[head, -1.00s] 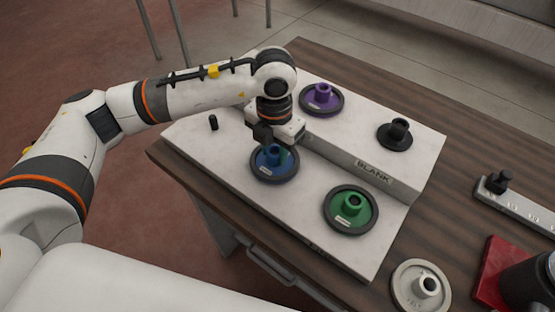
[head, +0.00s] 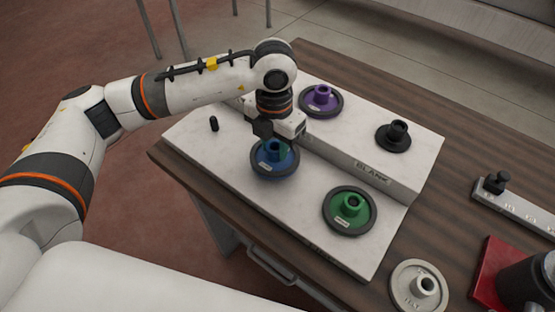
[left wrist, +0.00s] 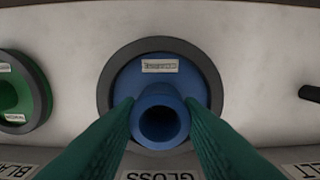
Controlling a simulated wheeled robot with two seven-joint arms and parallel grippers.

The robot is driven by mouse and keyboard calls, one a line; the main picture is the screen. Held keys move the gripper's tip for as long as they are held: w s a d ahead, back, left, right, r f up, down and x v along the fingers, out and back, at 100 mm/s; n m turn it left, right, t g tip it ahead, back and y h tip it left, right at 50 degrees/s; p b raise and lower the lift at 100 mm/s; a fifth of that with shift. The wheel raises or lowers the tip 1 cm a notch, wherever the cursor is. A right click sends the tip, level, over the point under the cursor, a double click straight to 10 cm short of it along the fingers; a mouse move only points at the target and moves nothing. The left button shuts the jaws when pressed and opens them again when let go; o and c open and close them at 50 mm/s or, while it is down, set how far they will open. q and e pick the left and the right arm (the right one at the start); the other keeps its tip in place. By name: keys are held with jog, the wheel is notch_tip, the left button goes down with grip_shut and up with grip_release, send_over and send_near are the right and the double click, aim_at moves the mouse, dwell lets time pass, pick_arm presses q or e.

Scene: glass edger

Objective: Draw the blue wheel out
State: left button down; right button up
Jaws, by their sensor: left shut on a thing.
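The blue wheel (head: 264,160) has a dark rim and a blue hub tube, and sits at the front left of the white stepped block (head: 225,170). In the left wrist view the blue wheel (left wrist: 195,84) is face on, with a small label above its hub. My left gripper (head: 276,146) is above it, and its green fingers (left wrist: 160,118) are shut on the hub, one on each side. My right gripper is not in view.
A green wheel (head: 335,210) is to the right on the same step. A purple wheel (head: 312,103) and a black wheel (head: 387,137) are on the raised step behind. A black peg (head: 213,124) stands at left. A pale wheel (head: 405,287) and red block (head: 492,268) are at lower right.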

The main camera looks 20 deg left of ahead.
pick_arm(q)
jog(key=shift+r+p, duration=1.05)
jog(key=shift+r, duration=1.2)
jog(key=shift+r+p, duration=0.35)
jog(key=shift+r, duration=0.3)
notch_tip(320, 180, up, 3)
jog(key=shift+f+p, duration=0.15)
jog(key=shift+p, duration=0.35)
